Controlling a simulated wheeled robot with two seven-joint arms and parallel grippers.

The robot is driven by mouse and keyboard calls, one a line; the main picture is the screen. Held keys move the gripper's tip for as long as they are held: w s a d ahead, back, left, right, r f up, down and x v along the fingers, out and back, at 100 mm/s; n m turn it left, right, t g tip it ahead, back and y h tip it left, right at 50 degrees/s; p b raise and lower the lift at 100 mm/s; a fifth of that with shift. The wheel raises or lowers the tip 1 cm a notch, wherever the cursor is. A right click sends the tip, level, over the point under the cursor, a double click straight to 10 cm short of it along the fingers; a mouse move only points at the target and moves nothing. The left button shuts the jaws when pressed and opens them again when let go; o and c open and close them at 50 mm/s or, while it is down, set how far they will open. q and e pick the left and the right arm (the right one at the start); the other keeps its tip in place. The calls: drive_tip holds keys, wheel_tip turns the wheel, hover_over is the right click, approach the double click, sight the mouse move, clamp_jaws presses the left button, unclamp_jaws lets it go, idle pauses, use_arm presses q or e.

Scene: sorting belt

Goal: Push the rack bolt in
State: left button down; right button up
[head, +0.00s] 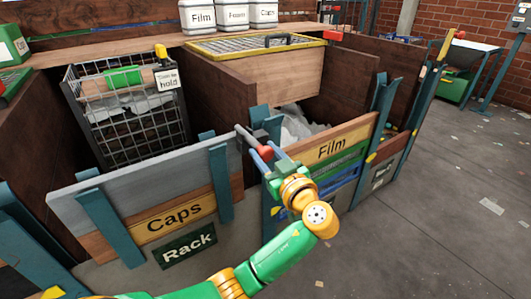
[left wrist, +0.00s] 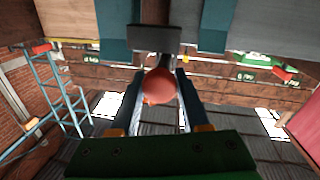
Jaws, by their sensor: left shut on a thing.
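The rack bolt (head: 246,137) is a dark bar with a red knob (head: 264,153), at the right end of the grey board above the Caps and Rack signs. My left gripper (head: 267,158) is shut on the red knob, its blue fingers on either side. In the left wrist view the round knob (left wrist: 159,87) sits between the two fingers, with a dark block (left wrist: 154,39) just beyond it. How far the bolt reaches into its seat is not clear. My right gripper is not in view.
A wire rack (head: 125,115) with a hold tag stands in the left bay. The Film board (head: 335,148) lies just right of my gripper. Teal posts (head: 220,183) stand along the fronts. A yellow-edged mesh lid (head: 255,44) lies behind. Floor at right is mostly open.

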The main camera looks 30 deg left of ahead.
sight(256, 142)
use_arm(q)
drive_tip(key=shift+w+a+f, duration=0.1)
drive_tip(key=shift+a, duration=0.15)
drive_tip(key=shift+b+x, duration=0.85)
drive_tip(key=shift+x, duration=0.35)
drive_tip(key=shift+a, duration=0.45)
drive_tip(key=shift+r, duration=0.25)
drive_tip(key=c, duration=0.7)
unclamp_jaws()
drive_tip(key=o, duration=0.3)
drive_tip(key=shift+a+f, duration=0.1)
drive_tip(key=shift+f, duration=0.05)
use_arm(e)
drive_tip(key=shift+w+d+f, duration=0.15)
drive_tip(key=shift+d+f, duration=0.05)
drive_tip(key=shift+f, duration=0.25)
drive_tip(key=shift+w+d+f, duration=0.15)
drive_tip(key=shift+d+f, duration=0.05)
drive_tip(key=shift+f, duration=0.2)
